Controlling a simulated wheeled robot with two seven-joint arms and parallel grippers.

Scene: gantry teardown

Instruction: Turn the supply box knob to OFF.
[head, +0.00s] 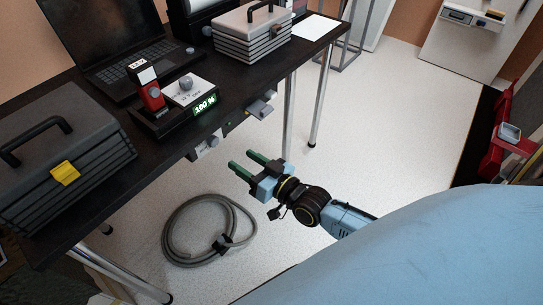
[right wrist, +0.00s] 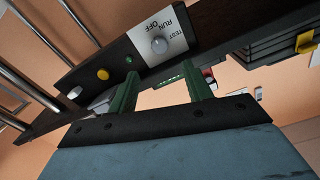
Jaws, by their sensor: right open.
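The supply box (head: 168,121) is on the dark table in the head view. Its white plate (head: 197,91) carries a grey round knob (head: 186,82) and small print that includes OFF. Which mark the knob points to is too small to tell. A green display reading 100 % is on its front. My right gripper (head: 242,160) is open and empty, in front of and below the table edge, apart from the box. Its green fingers (right wrist: 161,77) also show spread in the right wrist view. My left gripper is not in view.
A panel under the table edge has a TEST/RUN/OFF plate with a grey knob (right wrist: 159,45), a yellow button (right wrist: 103,74) and a white knob (right wrist: 74,92). A red switch (head: 152,96), a laptop (head: 124,57) and toolboxes (head: 65,160) crowd the table. A coiled hose (head: 176,232) lies on the floor.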

